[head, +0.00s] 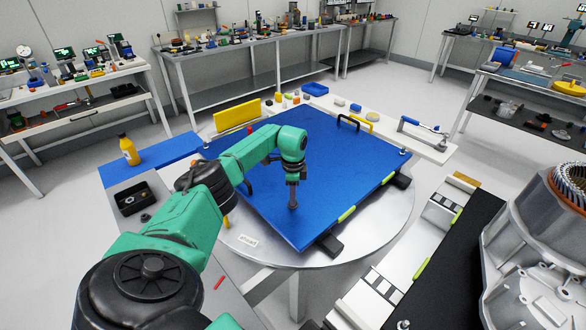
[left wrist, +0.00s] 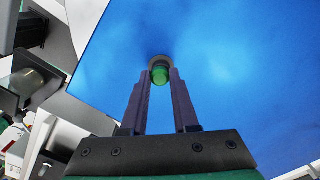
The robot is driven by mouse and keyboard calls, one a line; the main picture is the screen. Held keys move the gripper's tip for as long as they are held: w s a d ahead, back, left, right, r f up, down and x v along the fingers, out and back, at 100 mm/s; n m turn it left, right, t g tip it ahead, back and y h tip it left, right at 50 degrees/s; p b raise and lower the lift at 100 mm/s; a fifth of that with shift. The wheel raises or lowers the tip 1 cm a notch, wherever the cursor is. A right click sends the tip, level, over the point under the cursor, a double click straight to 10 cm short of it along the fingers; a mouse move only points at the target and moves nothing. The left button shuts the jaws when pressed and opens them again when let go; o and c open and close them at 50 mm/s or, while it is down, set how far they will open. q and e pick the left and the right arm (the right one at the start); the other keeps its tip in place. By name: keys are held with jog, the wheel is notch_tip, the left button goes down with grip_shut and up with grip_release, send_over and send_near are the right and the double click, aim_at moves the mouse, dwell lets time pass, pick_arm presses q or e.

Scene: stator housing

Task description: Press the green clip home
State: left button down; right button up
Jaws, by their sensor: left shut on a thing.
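My left gripper (head: 292,206) points straight down at the blue panel (head: 330,150), near its front edge. In the left wrist view the two fingers of this gripper (left wrist: 160,80) are closed around a small rounded green piece, the green clip (left wrist: 160,76), at their tips. A grey ring shows just beyond the clip against the blue panel (left wrist: 240,60). The fingers hide part of the clip, and I cannot tell how deep it sits. In the head view the clip is too small to make out. My right gripper is not in view.
The panel lies on a round silver table (head: 385,222). A black handle (head: 348,121) and a yellow block (head: 237,115) are at its back. A yellow-green strip (head: 347,213) sits at its front edge. A large metal housing (head: 535,250) stands at right; a yellow bottle (head: 129,150) at left.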

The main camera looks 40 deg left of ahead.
pick_arm(q)
jog(key=shift+s+f, duration=0.15)
jog(key=c, duration=0.6)
grip_release()
jog(key=shift+a, duration=0.1)
jog(key=shift+o, duration=1.4)
jog(key=shift+w, duration=0.2)
jog(key=shift+r, duration=0.2)
jog(key=shift+r+p, duration=2.15)
jog(key=shift+r, duration=0.05)
